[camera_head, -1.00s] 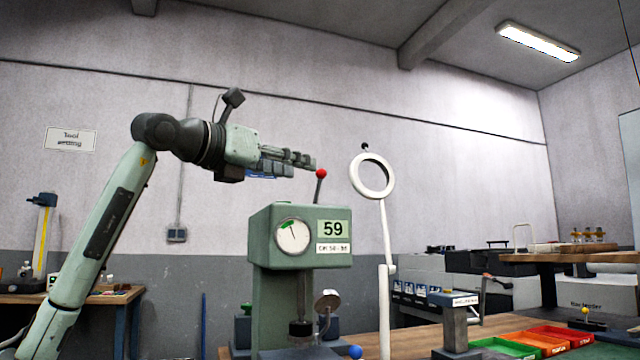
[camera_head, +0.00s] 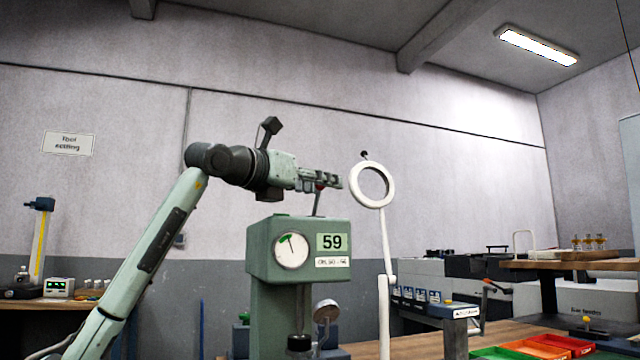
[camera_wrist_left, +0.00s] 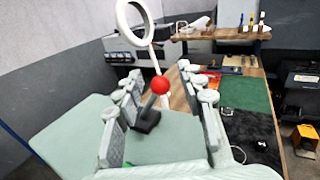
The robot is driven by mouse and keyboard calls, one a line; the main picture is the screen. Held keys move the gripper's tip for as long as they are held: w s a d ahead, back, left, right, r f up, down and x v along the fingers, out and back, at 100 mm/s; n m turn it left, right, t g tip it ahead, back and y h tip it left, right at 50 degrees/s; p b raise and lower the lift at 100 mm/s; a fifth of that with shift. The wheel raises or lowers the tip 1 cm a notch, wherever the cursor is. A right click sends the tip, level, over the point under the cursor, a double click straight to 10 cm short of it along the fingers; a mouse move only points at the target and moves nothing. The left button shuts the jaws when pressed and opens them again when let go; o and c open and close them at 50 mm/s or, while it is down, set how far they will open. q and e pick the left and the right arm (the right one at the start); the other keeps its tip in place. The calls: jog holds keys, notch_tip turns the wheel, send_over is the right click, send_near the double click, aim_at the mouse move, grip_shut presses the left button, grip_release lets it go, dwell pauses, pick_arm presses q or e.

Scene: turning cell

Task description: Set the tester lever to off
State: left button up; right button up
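The tester (camera_head: 266,246) is a green housing with a round dial (camera_head: 291,249) and a plate reading 59. Its lever (camera_head: 316,204) stands up from the top, tilted slightly right, with a red knob (camera_head: 319,187) partly hidden by my left gripper (camera_head: 336,182). In the left wrist view the knob (camera_wrist_left: 160,85) shows between the two spread fingers of my left gripper (camera_wrist_left: 162,92), with gaps on both sides. The lever's dark base (camera_wrist_left: 147,121) sits on the green tester top. Off markings are not visible. My right gripper is out of view.
A white ring lamp (camera_head: 371,186) on a thin pole stands just right of the tester, close to my left gripper. Green and orange trays (camera_head: 548,345) lie on the bench at right. A grey bench device (camera_head: 456,330) stands between them.

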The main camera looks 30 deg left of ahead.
pick_arm(q)
grip_shut()
dwell(0.5)
jog(key=n, duration=0.1)
jog(key=w+a+r+n+g, duration=0.1)
jog(key=shift+w+a+n, duration=0.1)
jog(key=shift+n, duration=0.2)
jog(key=a+n+g, duration=0.1)
jog(key=w+n+g, duration=0.1)
jog(key=shift+w+a+r+n, duration=0.15)
jog(key=shift+w+a+n, duration=0.1)
jog(key=shift+a+n, duration=0.15)
jog(key=shift+w+a+n+g+h, duration=0.6)
jog(key=shift+w+a+n+g, duration=0.15)
jog(key=shift+n+g, duration=0.35)
jog(key=shift+w+a+f+n+g+h, duration=0.65)
jog(key=shift+a+n+g, duration=0.1)
jog(key=shift+n, duration=0.45)
